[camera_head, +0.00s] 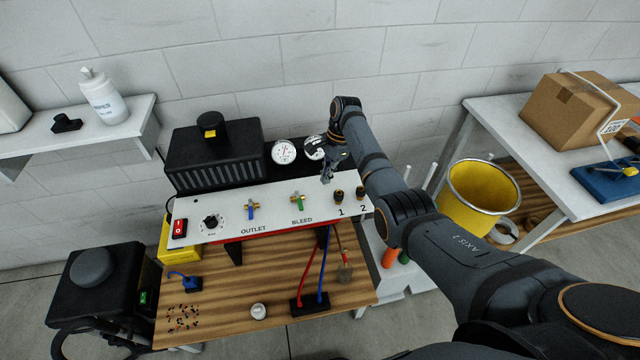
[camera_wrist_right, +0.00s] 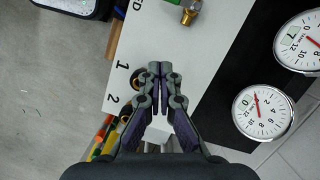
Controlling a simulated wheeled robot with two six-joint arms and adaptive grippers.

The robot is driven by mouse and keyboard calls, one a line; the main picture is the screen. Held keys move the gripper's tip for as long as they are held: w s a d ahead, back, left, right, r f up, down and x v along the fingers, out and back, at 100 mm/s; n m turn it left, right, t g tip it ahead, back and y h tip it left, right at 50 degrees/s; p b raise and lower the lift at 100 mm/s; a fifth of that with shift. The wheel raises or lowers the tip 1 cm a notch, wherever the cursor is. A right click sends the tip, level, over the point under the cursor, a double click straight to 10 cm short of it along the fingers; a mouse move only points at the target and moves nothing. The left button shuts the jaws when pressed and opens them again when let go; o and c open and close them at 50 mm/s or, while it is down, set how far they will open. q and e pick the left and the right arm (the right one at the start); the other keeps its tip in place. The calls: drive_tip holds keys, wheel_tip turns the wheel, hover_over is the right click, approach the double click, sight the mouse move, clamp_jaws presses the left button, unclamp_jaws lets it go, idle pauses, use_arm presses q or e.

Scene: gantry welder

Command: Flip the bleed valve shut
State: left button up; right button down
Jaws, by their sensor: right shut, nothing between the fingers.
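The bleed valve (camera_head: 298,202), a small brass valve with a green handle, sits on the white panel (camera_head: 272,200) above the word BLEED. Its handle appears to point toward the panel's front edge. My right gripper (camera_head: 326,179) is to the right of the valve and above the panel, apart from it. In the right wrist view the right gripper's fingertips (camera_wrist_right: 159,69) are together with nothing between them. The brass body of the valve (camera_wrist_right: 190,12) shows at the top edge there; its handle is mostly cut off. My left gripper is not in view.
A blue-handled outlet valve (camera_head: 252,209), a black knob (camera_head: 211,222) and a red switch (camera_head: 179,228) are left on the panel. Black fittings (camera_head: 360,192) marked 1 and 2 are at its right end. Round gauges (camera_head: 284,152) stand behind. A yellow bin (camera_head: 480,195) is at right.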

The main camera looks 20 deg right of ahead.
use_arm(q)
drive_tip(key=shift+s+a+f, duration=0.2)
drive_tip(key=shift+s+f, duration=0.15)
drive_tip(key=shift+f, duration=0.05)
use_arm(e)
drive_tip(key=v, duration=0.4)
drive_tip(key=shift+s+a, duration=0.1)
drive_tip(key=shift+s, duration=0.15)
drive_tip(key=shift+a+r, duration=0.1)
drive_tip(key=shift+s, duration=0.1)
